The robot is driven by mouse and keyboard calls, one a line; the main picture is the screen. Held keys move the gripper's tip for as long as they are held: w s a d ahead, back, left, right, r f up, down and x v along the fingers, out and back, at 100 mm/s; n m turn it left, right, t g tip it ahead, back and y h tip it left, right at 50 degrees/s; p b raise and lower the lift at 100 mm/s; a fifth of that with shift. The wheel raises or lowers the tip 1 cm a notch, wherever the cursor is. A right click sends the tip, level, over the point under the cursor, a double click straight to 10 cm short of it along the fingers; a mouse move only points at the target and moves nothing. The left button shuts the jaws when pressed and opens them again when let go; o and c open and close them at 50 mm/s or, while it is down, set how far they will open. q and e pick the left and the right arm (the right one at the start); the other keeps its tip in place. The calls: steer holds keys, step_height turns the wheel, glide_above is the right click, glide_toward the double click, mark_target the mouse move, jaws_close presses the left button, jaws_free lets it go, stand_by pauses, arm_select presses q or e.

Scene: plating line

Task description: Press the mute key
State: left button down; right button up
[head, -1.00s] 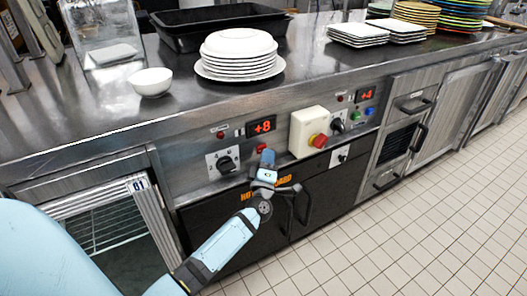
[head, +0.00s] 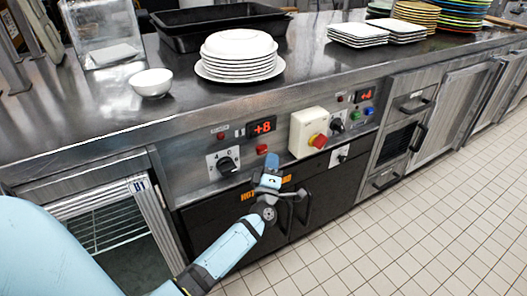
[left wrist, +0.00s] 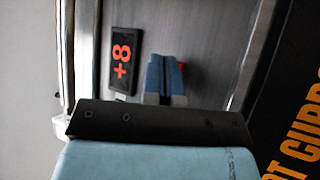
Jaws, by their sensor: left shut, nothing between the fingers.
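A red button (head: 262,149) sits on the steel control panel just below the left red display (head: 262,127), which reads +8. No label naming a mute key can be read. My left gripper (head: 271,162) is shut and empty, with its blue fingertips in front of the panel, just below and right of the red button. In the left wrist view the shut fingers (left wrist: 165,76) point at the panel beside the display (left wrist: 123,60). Only a sliver of red (left wrist: 182,67) shows beside the fingertips there. Contact cannot be told. My right gripper is not in view.
A black rotary knob (head: 227,165) is left of the gripper. A cream box with a red knob (head: 318,141) is to the right. Green (head: 356,115) and blue (head: 369,111) buttons are farther right. Black cupboard handles (head: 303,207) stick out below. Plates (head: 240,58) stand on the counter.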

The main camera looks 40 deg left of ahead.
arm_select(q)
steer(key=d, duration=0.1)
steer(key=s+d, duration=0.1)
steer(key=d+p, duration=0.1)
steer(key=d, duration=0.1)
steer(key=shift+s+d, duration=0.1)
steer(key=shift+s, duration=0.3)
stand_by(0.6)
